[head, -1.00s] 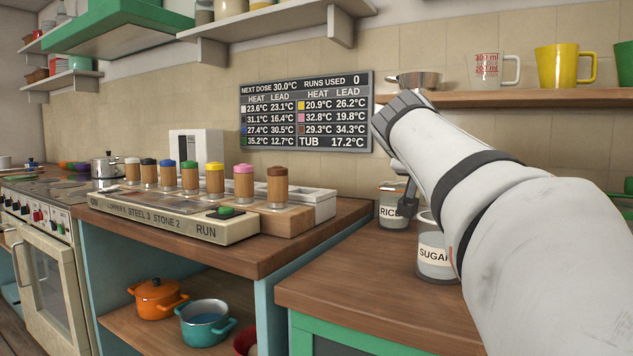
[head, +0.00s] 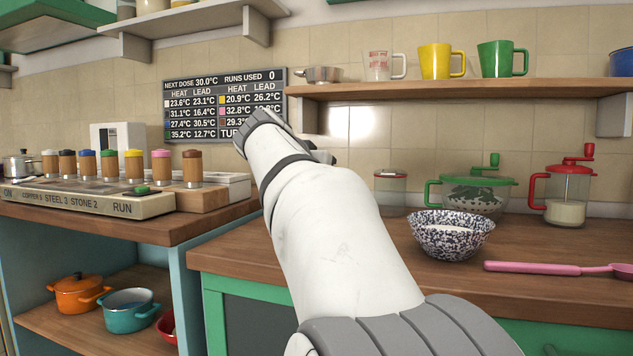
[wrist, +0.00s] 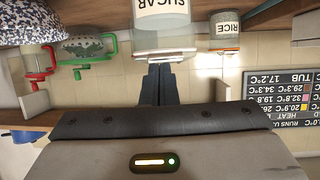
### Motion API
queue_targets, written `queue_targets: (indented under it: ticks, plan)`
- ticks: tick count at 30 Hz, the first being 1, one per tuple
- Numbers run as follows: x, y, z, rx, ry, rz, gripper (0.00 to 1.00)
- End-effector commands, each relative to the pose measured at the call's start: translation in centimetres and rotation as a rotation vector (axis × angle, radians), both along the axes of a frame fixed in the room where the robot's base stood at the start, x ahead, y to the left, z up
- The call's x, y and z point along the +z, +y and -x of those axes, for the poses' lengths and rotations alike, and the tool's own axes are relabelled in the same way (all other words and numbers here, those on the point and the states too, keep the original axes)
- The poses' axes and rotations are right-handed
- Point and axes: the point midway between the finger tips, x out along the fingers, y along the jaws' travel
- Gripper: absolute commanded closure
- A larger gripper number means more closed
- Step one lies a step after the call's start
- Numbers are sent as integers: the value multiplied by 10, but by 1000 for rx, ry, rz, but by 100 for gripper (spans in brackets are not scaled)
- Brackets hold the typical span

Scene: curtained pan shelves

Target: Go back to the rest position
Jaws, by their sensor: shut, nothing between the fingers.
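My gripper (wrist: 160,84) shows in the wrist view with its two dark fingers together and nothing between them. The wrist picture is upside down. The fingertips appear close to the lid of the sugar jar (wrist: 165,12); I cannot tell whether they touch it. The rice jar (wrist: 225,22) stands beside the sugar jar. In the head view my white arm reaches up and left from the bottom, in front of the counter. My gripper's fingers are not clearly visible there, and the arm hides part of the counter.
A speckled bowl (head: 452,243), a pink spoon (head: 545,268), a green-lidded bowl (head: 475,195) and a red-lidded jar (head: 567,195) stand on the right counter. A shelf (head: 460,94) with mugs hangs above. The control panel (head: 85,202) is at left.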

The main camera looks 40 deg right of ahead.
Motion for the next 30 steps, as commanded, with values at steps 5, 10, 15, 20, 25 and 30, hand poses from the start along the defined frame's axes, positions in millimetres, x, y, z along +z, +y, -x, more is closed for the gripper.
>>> queue_targets:
  ticks: [5, 10, 15, 20, 25, 30]
  plan:
    - [-24, 24, 6, 5, 2, 0, 100]
    - [-35, 47, 13, 7, 8, -1, 100]
    - [-43, 58, 16, 5, 11, -2, 100]
    - [-45, 59, 18, 2, 10, -2, 100]
    - [-38, 66, 18, 33, 52, -19, 100]
    - [-32, 88, 22, 137, 181, -75, 100]
